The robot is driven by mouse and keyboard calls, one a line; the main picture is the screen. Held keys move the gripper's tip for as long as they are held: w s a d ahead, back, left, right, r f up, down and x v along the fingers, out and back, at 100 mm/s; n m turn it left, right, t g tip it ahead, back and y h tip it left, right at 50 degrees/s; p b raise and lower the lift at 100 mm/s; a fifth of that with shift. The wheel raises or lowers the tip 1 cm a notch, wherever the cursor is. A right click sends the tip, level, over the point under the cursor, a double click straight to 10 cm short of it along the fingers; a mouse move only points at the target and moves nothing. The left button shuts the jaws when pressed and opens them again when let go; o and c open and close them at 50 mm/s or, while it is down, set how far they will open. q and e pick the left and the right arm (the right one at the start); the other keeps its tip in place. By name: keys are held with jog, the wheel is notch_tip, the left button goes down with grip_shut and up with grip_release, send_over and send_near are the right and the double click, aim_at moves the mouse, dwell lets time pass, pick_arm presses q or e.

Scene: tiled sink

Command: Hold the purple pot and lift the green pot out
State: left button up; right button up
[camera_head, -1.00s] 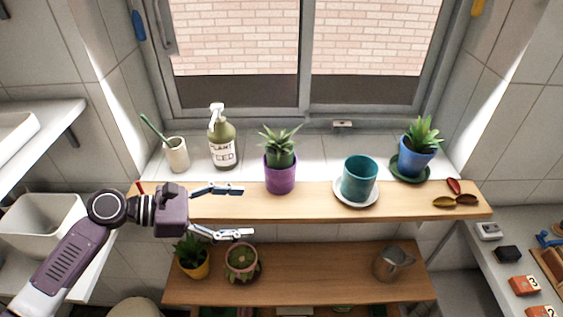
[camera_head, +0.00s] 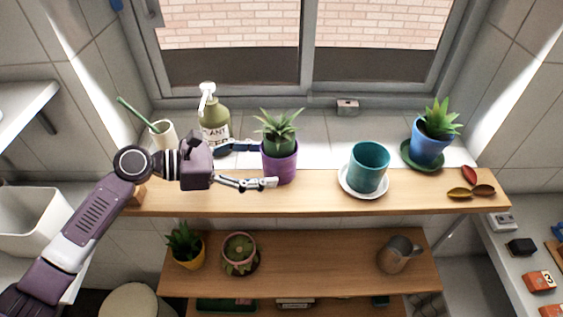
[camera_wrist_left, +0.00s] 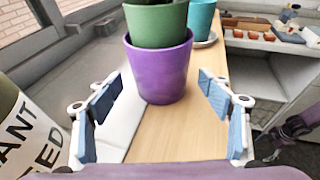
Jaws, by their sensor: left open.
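The purple pot (camera_head: 279,168) stands upright on the wooden upper shelf in the head view. The green pot (camera_head: 281,138), with a spiky plant in it, sits nested in its top. My left gripper (camera_head: 264,165) is open at the left of the purple pot, one finger toward its back and one toward its front. In the left wrist view the purple pot (camera_wrist_left: 160,70) lies ahead between the spread fingers, with visible gaps on both sides. The green pot (camera_wrist_left: 157,25) rises from it, cut by the top edge. A dark purple part at that view's right may be my right arm; its jaws are unclear.
A plant feed bottle (camera_head: 214,125) and a white cup (camera_head: 163,134) stand behind my left gripper. A teal pot (camera_head: 369,168) on a white saucer and a blue pot (camera_head: 428,149) stand to the right. The shelf between purple and teal pots is clear.

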aim_at(263, 163)
pick_arm(q)
jog(key=p+x, duration=0.1)
jog(key=x, duration=0.2)
jog(key=shift+d+r, duration=0.1)
jog(key=shift+d, duration=0.05)
jog(key=shift+w+d, duration=0.1)
pick_arm(e)
jog(key=shift+w+a+r, duration=0.1)
jog(key=shift+w+r, duration=1.05)
jog(key=shift+w, duration=0.1)
jog(key=shift+s, duration=0.1)
pick_arm(q)
jog(key=c, duration=0.8)
pick_arm(e)
jog(key=shift+s+a, duration=0.1)
jog(key=shift+s, duration=0.15)
